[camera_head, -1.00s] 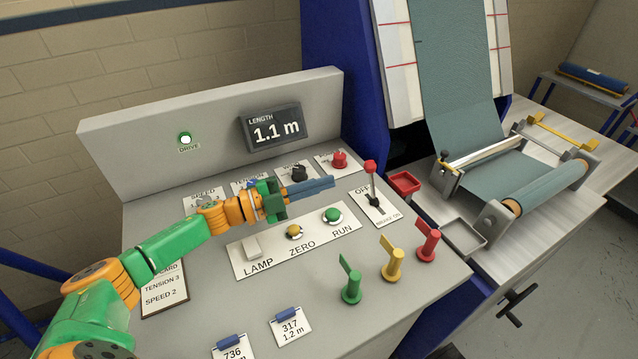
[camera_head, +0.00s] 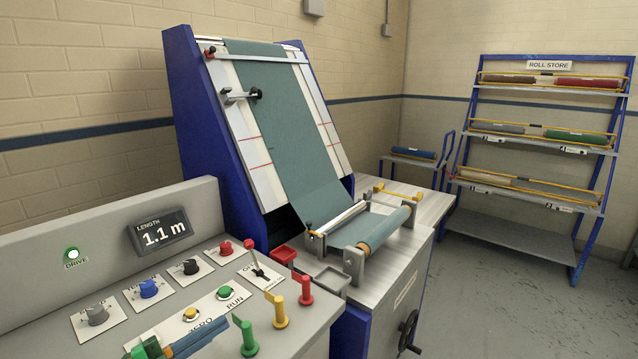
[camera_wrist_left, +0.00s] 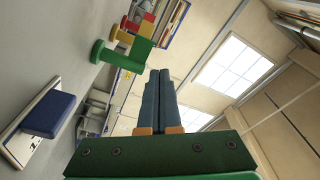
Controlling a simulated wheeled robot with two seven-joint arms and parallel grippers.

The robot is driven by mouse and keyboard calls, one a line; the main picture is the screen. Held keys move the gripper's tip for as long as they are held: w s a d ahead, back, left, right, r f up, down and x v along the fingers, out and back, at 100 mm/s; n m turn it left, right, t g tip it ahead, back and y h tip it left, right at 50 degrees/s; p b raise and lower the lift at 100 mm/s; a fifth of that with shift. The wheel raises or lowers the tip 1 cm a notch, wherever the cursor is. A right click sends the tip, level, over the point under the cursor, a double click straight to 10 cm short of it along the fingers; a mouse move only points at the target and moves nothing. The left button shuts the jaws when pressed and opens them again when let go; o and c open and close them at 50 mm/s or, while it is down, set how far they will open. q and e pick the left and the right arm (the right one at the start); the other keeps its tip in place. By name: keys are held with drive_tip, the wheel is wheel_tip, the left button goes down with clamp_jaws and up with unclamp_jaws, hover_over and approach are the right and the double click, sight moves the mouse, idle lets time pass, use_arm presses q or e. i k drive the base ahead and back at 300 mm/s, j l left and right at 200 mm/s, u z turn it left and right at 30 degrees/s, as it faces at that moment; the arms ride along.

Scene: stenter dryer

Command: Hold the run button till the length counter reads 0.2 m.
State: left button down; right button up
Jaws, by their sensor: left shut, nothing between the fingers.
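The length counter (camera_head: 163,234) on the console's back panel reads 1.1 m. The green run button (camera_head: 224,292) sits on a white plate marked RUN, with the yellow zero button (camera_head: 190,313) to its left. My left gripper (camera_head: 206,330) is at the bottom edge of the head view, in front of the button plate and left of the green lever (camera_head: 249,340). It is shut and empty and apart from the run button. In the left wrist view its two dark fingers (camera_wrist_left: 158,100) lie together, with the green lever (camera_wrist_left: 125,55) beyond them. My right gripper is not in view.
The yellow lever (camera_head: 277,312) and red lever (camera_head: 303,288) stand right of the run button. Several knobs and a red-tipped brake lever (camera_head: 255,262) are behind it. The cloth roll (camera_head: 385,230) lies to the right.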

sight(225, 290)
drive_tip(key=k+l, duration=0.25)
drive_tip(key=k, duration=0.15)
drive_tip(key=k+l, duration=0.2)
drive_tip(key=k, duration=0.2)
